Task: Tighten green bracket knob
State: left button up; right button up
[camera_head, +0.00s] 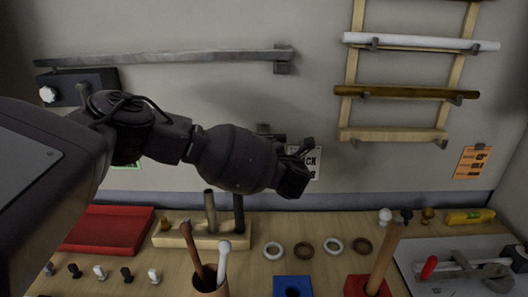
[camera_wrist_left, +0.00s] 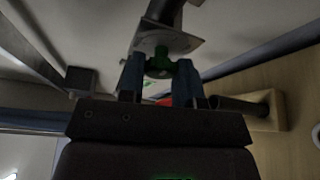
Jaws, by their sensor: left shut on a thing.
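The green bracket knob (camera_wrist_left: 158,64) shows in the left wrist view, below a grey metal bracket plate (camera_wrist_left: 170,38) that has a dark rod in it. My left gripper (camera_wrist_left: 160,72) has one finger on each side of the knob and is shut on it. In the head view my left arm reaches across to the wall, and the left gripper (camera_head: 297,168) is beside a dark bracket (camera_head: 268,133). The knob is hidden there behind my arm. My right gripper is in neither view.
A metal rail (camera_head: 170,60) and a wooden rack (camera_head: 440,90) with rods are on the wall. Below, the table has a red tray (camera_head: 108,228), a wooden block (camera_head: 180,238) with upright rods, several rings, a cup (camera_head: 208,285) of sticks, and a blue block (camera_head: 292,286).

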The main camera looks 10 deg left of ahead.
pick_arm(q)
jog(key=shift+m+t+y, duration=0.3)
jog(key=shift+m+y, duration=0.1)
jog(key=shift+m, duration=0.6)
jog(key=o, duration=0.9)
jog(key=b+v, duration=0.1)
jog(key=v, duration=1)
jog(key=shift+b, duration=0.4)
jog(key=shift+f, duration=0.1)
